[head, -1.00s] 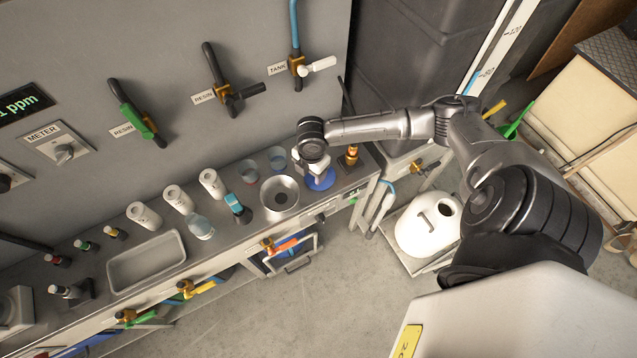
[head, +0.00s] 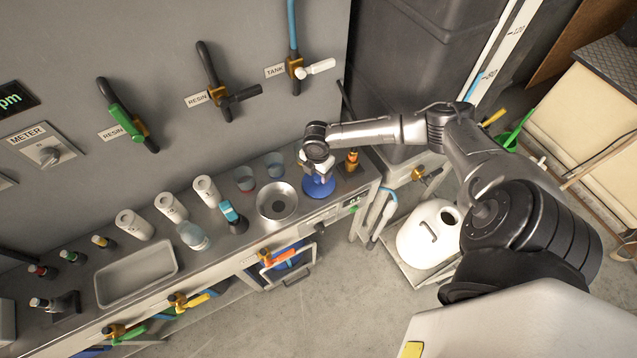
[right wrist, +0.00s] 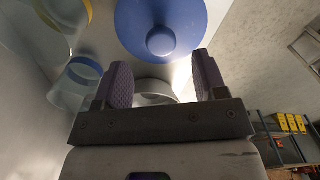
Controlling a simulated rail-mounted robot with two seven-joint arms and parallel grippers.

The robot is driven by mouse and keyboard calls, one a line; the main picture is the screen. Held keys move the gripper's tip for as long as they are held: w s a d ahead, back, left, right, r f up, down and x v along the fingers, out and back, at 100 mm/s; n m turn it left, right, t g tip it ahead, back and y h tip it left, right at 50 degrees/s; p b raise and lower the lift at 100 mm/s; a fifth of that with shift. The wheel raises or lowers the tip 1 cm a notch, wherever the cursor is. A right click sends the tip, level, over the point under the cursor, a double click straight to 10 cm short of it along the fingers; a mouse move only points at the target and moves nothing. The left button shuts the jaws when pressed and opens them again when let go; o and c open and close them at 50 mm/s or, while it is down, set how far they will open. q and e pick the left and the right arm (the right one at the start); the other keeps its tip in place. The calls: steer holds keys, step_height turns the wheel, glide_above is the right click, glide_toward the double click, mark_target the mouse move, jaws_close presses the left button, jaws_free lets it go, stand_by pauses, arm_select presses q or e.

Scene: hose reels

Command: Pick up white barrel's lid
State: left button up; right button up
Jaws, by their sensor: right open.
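The white barrel (head: 417,243) stands low at the right in the head view. A blue round lid-like piece (head: 318,188) lies on the bench's right part. In the right wrist view the blue piece (right wrist: 165,14) shows a round central knob. I cannot tell whether it is the white barrel's lid. My right gripper (head: 318,168) is above the blue piece and partly covers it. In the right wrist view my right gripper (right wrist: 163,78) is open and empty, with the knob ahead between the fingers. My left gripper is not in view.
A round metal bowl (head: 277,201) stands just left of the blue piece. Clear cups (head: 245,178), white canisters (head: 171,206), a bottle with a blue cap (head: 231,213) and a metal tray (head: 137,273) stand further left.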

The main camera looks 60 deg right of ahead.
mark_target(319, 178)
steer(key=shift+s+d+f+b, duration=0.15)
steer(key=shift+f+b, duration=0.2)
steer(key=shift+f, duration=2.25)
steer(key=c, duration=1)
